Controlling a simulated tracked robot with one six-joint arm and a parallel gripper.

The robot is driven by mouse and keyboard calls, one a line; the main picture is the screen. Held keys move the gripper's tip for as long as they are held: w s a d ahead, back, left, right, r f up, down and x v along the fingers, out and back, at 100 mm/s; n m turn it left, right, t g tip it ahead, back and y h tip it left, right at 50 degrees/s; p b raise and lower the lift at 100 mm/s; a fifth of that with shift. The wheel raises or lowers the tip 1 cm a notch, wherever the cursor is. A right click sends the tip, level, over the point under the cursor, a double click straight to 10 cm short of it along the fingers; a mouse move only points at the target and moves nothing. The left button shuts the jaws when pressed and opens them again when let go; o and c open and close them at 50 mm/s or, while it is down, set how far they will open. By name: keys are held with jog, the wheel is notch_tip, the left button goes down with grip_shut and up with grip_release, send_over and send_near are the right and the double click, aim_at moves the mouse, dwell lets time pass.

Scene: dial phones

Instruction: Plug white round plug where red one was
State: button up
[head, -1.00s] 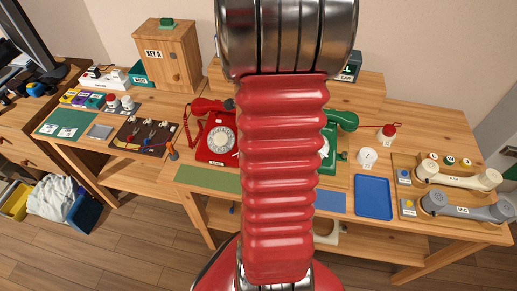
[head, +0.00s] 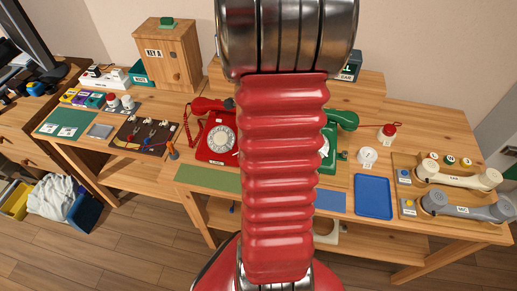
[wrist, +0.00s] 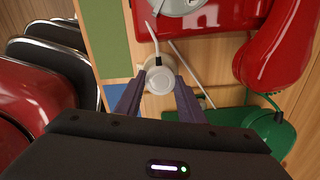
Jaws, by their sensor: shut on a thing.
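In the wrist view, a white round plug (wrist: 160,79) with a dark collar and a white cord running up from it sits between my fingertips. My gripper (wrist: 159,88) is shut on it. The plug is close to the wooden table beside the red phone (wrist: 205,14); I cannot tell whether it touches a socket under it. In the head view, a red plug (head: 388,131) with a red cord stands on the table at the right. My arm hides my gripper and the middle of the table in the head view.
The red phone's handset (wrist: 276,45) and a green part (wrist: 262,133) are close on the right in the wrist view. In the head view, a white round piece (head: 367,156), a blue tray (head: 373,197) and a cream handset (head: 458,176) are at the right.

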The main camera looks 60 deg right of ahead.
jog(key=shift+f, duration=0.65)
dwell(0.4)
jog(key=o, duration=1)
notch_tip(320, 180, up, 14)
jog(key=shift+f, duration=0.1)
dwell(0.3)
dwell(1.0)
